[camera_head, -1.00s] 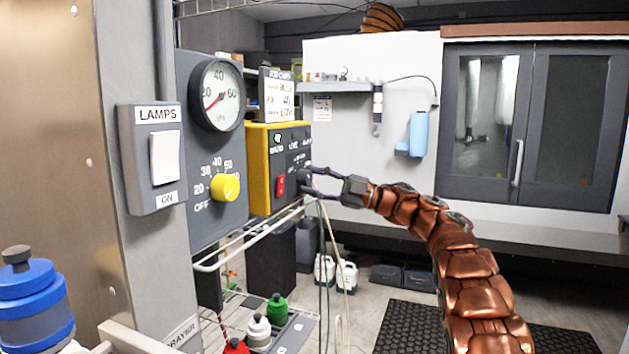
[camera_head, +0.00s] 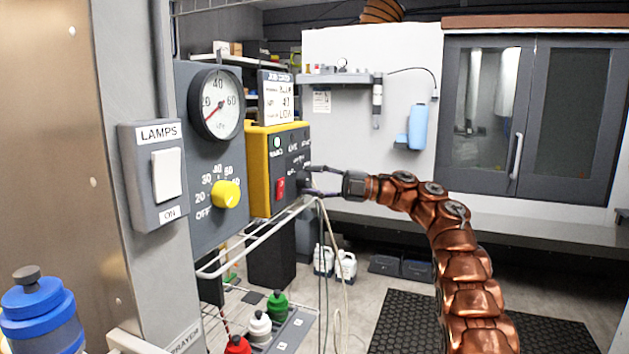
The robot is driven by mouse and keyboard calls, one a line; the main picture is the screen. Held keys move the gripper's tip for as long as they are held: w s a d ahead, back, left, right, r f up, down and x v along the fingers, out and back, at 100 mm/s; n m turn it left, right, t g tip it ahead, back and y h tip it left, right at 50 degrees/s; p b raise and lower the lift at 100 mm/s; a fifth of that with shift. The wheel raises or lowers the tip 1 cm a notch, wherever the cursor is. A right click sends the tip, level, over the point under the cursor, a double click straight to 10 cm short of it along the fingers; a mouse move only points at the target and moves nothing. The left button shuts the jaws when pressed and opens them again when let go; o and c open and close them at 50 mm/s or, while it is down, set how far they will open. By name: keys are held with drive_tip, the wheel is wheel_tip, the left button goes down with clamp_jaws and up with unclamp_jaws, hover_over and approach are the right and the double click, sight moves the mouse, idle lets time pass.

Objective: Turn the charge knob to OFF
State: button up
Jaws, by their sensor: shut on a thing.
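The yellow control box (camera_head: 260,172) has a dark front panel with small white labels, too small to read. A dark knob (camera_head: 305,180) sits at the right of that panel, mostly hidden by my fingers; I take it for the charge knob. My gripper (camera_head: 308,181) is shut on this knob, one finger above it and one below. The knob's pointer and its setting cannot be made out.
Left of the box are a yellow knob (camera_head: 226,194), a gauge (camera_head: 216,103) and a lamps switch (camera_head: 167,175). A wire rack (camera_head: 255,237) and hanging hoses (camera_head: 322,250) are below. A job card (camera_head: 277,97) stands on top.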

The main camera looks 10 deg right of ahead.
drive_tip(key=o, duration=1.1)
drive_tip(key=shift+o, duration=0.2)
drive_tip(key=shift+f+m+b, duration=0.15)
drive_tip(key=shift+m+b, duration=0.25)
drive_tip(key=shift+b, duration=0.1)
